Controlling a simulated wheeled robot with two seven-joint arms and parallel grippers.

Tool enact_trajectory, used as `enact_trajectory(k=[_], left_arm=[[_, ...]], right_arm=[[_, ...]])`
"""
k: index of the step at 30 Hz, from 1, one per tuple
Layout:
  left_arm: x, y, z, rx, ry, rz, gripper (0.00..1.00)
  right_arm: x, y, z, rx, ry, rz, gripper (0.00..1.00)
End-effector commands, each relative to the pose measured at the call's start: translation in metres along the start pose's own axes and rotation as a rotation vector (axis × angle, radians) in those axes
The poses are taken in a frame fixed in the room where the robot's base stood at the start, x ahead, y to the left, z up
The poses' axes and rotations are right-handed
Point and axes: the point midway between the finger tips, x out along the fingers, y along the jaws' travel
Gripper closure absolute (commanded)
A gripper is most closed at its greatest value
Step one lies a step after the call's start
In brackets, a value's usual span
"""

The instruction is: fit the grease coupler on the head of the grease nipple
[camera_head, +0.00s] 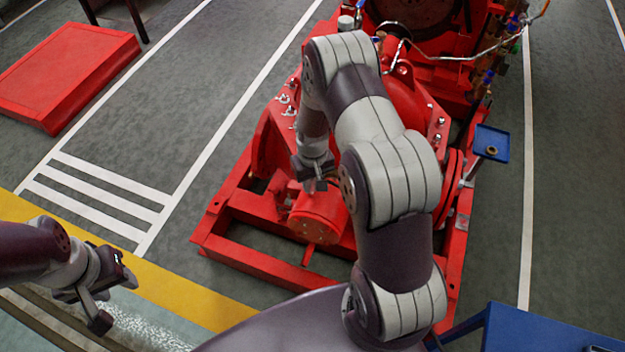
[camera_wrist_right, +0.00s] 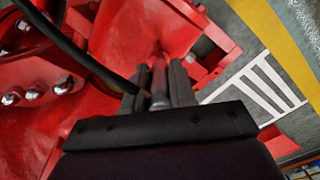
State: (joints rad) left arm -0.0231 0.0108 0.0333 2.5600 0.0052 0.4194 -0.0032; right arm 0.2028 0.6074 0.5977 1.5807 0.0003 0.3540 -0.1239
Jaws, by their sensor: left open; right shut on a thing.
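My right gripper (camera_head: 316,184) reaches down over the red pumpset (camera_head: 318,222), close above a red cylindrical housing. In the right wrist view my right gripper (camera_wrist_right: 158,82) is shut on the grease coupler (camera_wrist_right: 158,86), a slim grey metal tube pointing away from the wrist. A black hose (camera_wrist_right: 82,56) runs to it from the upper left. The coupler's far end is close to red metal; I cannot tell whether it touches. I cannot make out the grease nipple in either view. My left gripper (camera_head: 113,297) is open and empty at the lower left, away from the pumpset.
A small blue tray (camera_head: 498,137) with a brownish ring stands right of the pumpset. A blue surface (camera_head: 550,330) is at the lower right. A red platform (camera_head: 70,75) stands far left. The striped floor between is clear.

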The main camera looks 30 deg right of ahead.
Motion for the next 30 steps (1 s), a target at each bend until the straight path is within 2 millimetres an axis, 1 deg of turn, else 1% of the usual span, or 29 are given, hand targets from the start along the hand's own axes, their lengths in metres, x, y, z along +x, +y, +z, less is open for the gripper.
enact_trajectory(k=[27,30], left_arm=[[0.013,0.0,0.002,0.0,0.0,0.0,0.57],[0.013,0.0,0.002,0.0,0.0,0.0,0.57]], right_arm=[[0.021,0.0,0.0,0.0,0.0,0.0,1.0],[0.021,0.0,0.0,0.0,0.0,0.0,1.0]])
